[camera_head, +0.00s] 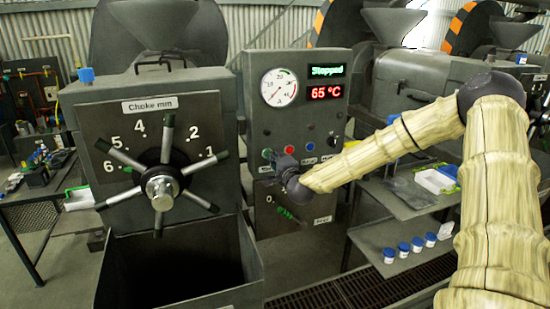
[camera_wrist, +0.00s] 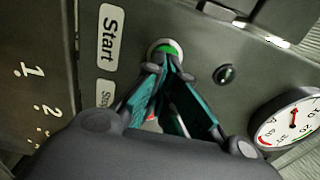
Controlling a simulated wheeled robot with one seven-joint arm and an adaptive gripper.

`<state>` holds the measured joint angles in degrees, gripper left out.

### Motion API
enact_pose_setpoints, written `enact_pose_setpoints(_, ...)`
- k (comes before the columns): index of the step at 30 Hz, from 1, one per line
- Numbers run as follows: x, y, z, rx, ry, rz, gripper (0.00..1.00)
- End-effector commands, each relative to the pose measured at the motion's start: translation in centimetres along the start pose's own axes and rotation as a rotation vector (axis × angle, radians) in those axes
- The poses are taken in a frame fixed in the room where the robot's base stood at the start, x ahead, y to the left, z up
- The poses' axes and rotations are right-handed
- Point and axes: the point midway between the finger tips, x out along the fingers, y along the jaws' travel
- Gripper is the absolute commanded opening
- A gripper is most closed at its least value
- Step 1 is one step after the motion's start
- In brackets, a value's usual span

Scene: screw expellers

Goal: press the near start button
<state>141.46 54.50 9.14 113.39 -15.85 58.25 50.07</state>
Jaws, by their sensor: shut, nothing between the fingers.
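The green start button (camera_wrist: 168,46) sits in a pale ring on the grey control panel, beside the label "Start" (camera_wrist: 110,37) in the wrist view. My gripper (camera_wrist: 167,60) is shut and empty. Its fingertips meet at the button's lower edge in that view and cover part of it; I cannot tell whether they touch it. In the head view my gripper (camera_head: 279,172) is right in front of the panel's button row. The panel's display (camera_head: 327,72) reads "Stopped", with 65 °C below it.
A second label (camera_wrist: 105,92) lies beside the start label, partly hidden by my gripper. A dark round lamp (camera_wrist: 225,75) and a gauge (camera_head: 279,87) are on the panel. The choke handwheel (camera_head: 160,188) juts out at left. Jars with blue lids (camera_head: 404,250) stand on a low shelf.

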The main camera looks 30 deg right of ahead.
Motion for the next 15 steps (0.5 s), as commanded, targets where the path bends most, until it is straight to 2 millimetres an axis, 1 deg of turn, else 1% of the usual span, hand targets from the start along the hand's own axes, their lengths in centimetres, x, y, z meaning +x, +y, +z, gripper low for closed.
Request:
enact_pose_setpoints(8,0.8,0.4,0.0,0.0,0.0,0.0,0.0)
enact_pose_setpoints(15,1.9,-0.1,0.0,0.001,0.001,-0.003,0.0)
